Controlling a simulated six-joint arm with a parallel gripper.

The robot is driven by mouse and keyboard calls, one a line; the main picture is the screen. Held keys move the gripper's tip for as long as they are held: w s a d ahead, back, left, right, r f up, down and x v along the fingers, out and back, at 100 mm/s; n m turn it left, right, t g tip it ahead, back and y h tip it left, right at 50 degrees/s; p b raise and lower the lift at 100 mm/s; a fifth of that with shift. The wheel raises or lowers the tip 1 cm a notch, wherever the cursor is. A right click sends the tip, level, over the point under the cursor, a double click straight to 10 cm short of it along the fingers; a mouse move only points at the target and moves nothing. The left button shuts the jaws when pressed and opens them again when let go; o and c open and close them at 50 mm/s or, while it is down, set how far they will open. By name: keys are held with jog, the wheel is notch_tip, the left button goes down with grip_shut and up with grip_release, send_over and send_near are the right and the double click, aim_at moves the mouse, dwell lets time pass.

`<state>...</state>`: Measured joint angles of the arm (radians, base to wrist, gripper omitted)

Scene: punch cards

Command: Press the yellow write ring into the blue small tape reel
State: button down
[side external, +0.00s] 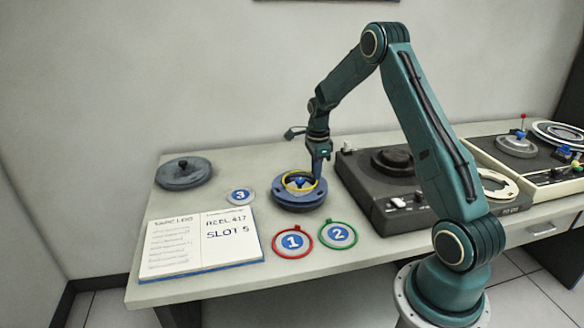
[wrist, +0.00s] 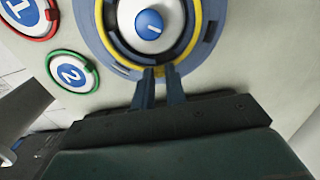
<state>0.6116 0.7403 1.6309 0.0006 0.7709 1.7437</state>
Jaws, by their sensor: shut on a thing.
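The yellow write ring (side external: 319,190) is at the top of the blue small tape reel (side external: 299,204), around its pale hub with a blue knob. In the side view the ring looks tilted, its right side higher by my gripper. In the wrist view, my fingertips (wrist: 160,72) pinch the yellow ring (wrist: 183,62) over the blue reel (wrist: 94,42). The ring follows the round opening of the reel there. I cannot tell how deep it sits.
Red ring 1 (side external: 293,254), green ring 2 (side external: 353,236) and disc 3 (side external: 240,197) lie around the reel. An open notebook (side external: 200,242) is at front left. A grey reel (side external: 184,172) is at back left. A dark tape deck (side external: 345,190) stands close on the right.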

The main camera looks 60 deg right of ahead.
jog(key=shift+f, duration=0.95)
jog(key=c, duration=1.3)
grip_release()
jog(key=shift+c, duration=1.3)
jog(key=shift+r, duration=0.1)
jog(key=shift+r, duration=3.9)
